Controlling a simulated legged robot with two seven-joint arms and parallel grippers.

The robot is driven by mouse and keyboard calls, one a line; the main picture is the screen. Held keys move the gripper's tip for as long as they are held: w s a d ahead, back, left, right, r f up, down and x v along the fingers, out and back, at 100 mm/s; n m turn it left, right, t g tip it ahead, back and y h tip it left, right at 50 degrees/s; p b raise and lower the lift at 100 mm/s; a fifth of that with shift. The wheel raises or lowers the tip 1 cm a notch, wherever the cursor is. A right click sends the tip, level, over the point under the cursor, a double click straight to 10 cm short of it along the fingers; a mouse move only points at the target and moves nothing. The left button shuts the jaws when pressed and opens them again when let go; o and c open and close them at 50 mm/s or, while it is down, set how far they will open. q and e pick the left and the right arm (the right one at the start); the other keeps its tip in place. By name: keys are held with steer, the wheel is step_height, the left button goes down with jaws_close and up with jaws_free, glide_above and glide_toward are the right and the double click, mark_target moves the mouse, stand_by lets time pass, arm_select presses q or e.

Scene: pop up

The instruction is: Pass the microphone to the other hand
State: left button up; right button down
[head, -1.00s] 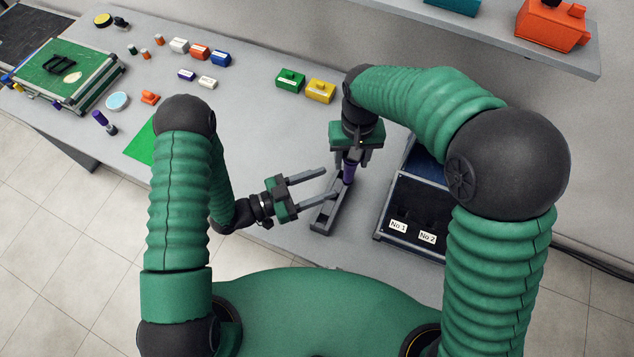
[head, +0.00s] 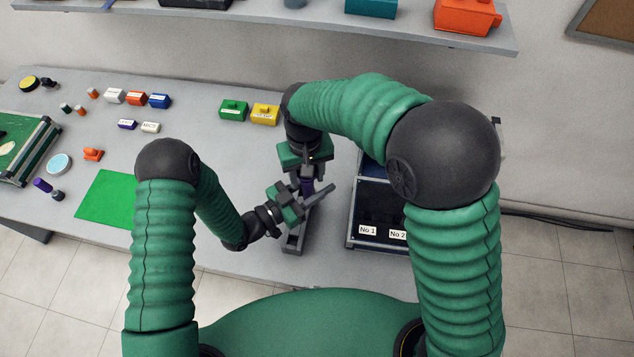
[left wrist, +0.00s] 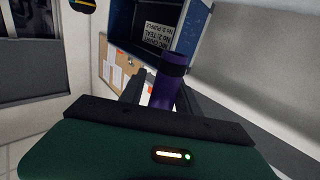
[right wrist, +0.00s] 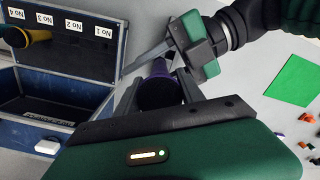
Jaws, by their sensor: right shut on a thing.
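The purple microphone (head: 307,186) is upright in my right gripper (head: 308,172), above a grey slotted holder (head: 292,238) on the table. In the right wrist view the microphone (right wrist: 158,90) sits between the right fingers. My left gripper (head: 312,197) reaches in from the left with its fingers spread around the microphone, below the right gripper. In the left wrist view the microphone (left wrist: 166,92) stands between the left fingers. Whether either left finger touches it cannot be told. The microphone's lower end is mostly hidden in the head view.
An open blue case (right wrist: 40,95) with numbered slots stands right of the grippers; a yellow microphone (right wrist: 28,37) is in it. A green mat (head: 107,198), a second purple item (head: 42,185) and small coloured blocks lie to the left. A shelf (head: 300,22) hangs behind.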

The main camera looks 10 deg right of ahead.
arm_select(q)
jaws_close()
arm_select(e)
steer(key=shift+w, duration=0.1)
steer(key=c, duration=0.6)
jaws_free()
steer(key=shift+c, duration=0.2)
step_height(320, 180, up, 12)
steer(key=shift+f, duration=0.15)
steer(key=shift+w+d, duration=0.1)
steer(key=shift+d, duration=0.25)
steer(key=d+f+m, duration=0.1)
steer(key=d+f, duration=0.4)
steer(key=d, duration=0.3)
arm_select(q)
steer(key=shift+a, duration=0.1)
arm_select(e)
steer(key=s+d+f+t, duration=0.1)
steer(key=s+d+f, duration=0.2)
steer(key=s, duration=0.3)
steer(key=s+d+f+m+t, duration=0.1)
steer(key=s+d+f, duration=0.2)
steer(key=s+d, duration=0.2)
steer(key=shift+s+f+t, duration=0.3)
steer(key=shift+s+f, duration=0.05)
steer(key=shift+s, duration=0.05)
